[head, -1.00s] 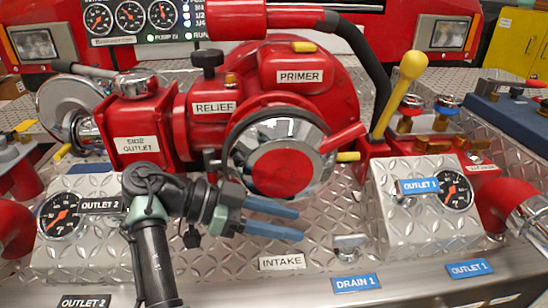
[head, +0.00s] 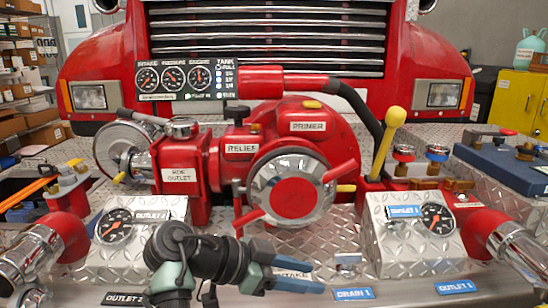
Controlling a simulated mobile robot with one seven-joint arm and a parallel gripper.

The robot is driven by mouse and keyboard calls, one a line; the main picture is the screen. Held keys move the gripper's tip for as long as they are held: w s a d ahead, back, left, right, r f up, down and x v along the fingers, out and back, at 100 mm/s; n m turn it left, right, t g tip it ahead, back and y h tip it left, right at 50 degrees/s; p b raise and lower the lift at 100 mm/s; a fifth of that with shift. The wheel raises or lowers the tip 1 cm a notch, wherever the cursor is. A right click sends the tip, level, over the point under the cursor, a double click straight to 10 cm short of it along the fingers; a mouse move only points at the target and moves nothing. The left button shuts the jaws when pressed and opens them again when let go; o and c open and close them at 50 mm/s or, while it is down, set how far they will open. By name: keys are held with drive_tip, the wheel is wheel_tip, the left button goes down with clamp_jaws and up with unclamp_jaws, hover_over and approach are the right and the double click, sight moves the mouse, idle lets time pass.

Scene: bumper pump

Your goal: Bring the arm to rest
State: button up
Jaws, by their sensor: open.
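My gripper (head: 296,268) is at the lower middle of the head view, in front of the red pump (head: 295,190). Its two blue fingers point right and are apart, with nothing seen between them. The fingers partly cover the INTAKE label (head: 293,274). My dark arm (head: 200,255) rises from the bottom edge and bends right toward the gripper. Its lower part is cut off by the frame.
A lever with a yellow knob (head: 395,117) stands right of the pump. Outlet gauges sit at left (head: 115,226) and right (head: 437,219), with red outlet pipes outside them. A gauge panel (head: 186,78) is behind. A yellow cabinet (head: 518,100) stands at the far right.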

drive_tip(key=w+r+n+t+y, duration=0.4)
drive_tip(key=w+r+n+t, duration=0.15)
drive_tip(key=r+t, duration=0.35)
drive_tip(key=s+a+r+n+t+y, duration=0.1)
drive_tip(key=s+r+n+t, duration=0.1)
drive_tip(key=r, duration=0.4)
drive_tip(key=s+a+r+n+t+y, duration=0.1)
drive_tip(key=a+r+t+y, duration=0.15)
drive_tip(key=r, duration=0.25)
drive_tip(key=s+a+r+n+t+y+p, duration=0.15)
drive_tip(key=s+r+n+t+y, duration=0.5)
drive_tip(key=s+r, duration=1.3)
wheel_tip(320, 180, up, 26)
drive_tip(key=t+h+p, duration=0.2)
drive_tip(key=t+p, duration=0.1)
drive_tip(key=p, duration=2.3)
drive_tip(key=shift+w+p, duration=0.3)
